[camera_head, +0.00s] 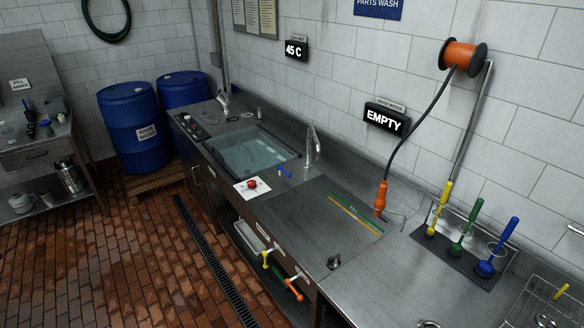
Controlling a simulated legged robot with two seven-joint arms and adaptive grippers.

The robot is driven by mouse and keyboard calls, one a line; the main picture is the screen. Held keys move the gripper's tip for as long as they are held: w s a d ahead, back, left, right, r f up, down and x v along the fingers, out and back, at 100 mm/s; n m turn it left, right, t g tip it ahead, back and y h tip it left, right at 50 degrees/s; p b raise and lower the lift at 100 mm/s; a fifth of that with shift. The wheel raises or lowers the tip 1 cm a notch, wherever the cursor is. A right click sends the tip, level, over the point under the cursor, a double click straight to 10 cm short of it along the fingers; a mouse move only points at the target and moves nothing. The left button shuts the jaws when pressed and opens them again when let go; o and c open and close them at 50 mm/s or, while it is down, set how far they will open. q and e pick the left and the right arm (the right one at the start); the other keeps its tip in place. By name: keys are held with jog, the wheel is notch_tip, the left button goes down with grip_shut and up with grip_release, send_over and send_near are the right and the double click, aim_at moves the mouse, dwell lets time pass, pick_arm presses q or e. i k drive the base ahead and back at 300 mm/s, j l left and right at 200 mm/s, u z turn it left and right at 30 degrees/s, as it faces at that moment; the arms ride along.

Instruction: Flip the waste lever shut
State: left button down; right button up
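Two small levers stick out below the front edge of the steel counter. One is a yellow lever (266,259) and the other, to its right, is an orange lever (293,288). Small pale labels sit by them on the counter front, too small to read. I cannot tell which lever is the waste lever, nor whether either stands open or shut. A small blue handle (285,172) lies on the counter beside the water-filled sink. Neither of my grippers shows in this view.
The steel counter (375,275) runs along the wall, with a filled sink (250,152) and faucet (312,146). Yellow, green and blue brushes (487,268) stand at right. Blue drums (133,128) stand at the back left. The brick floor before the counter is clear, with a drain grate (215,262).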

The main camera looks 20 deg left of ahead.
aim_at(265, 254)
jog(key=j+u, duration=0.1)
jog(key=j, duration=0.85)
jog(key=i+j+u, duration=0.15)
jog(key=j, duration=0.35)
jog(key=j+u, duration=0.1)
jog(key=j, duration=0.35)
jog(key=j+u, duration=0.1)
jog(key=j, duration=0.4)
jog(key=i+j, duration=0.15)
jog(key=j, duration=0.3)
jog(key=i+j+u, duration=0.15)
jog(key=j, duration=0.3)
jog(key=k+j, duration=0.05)
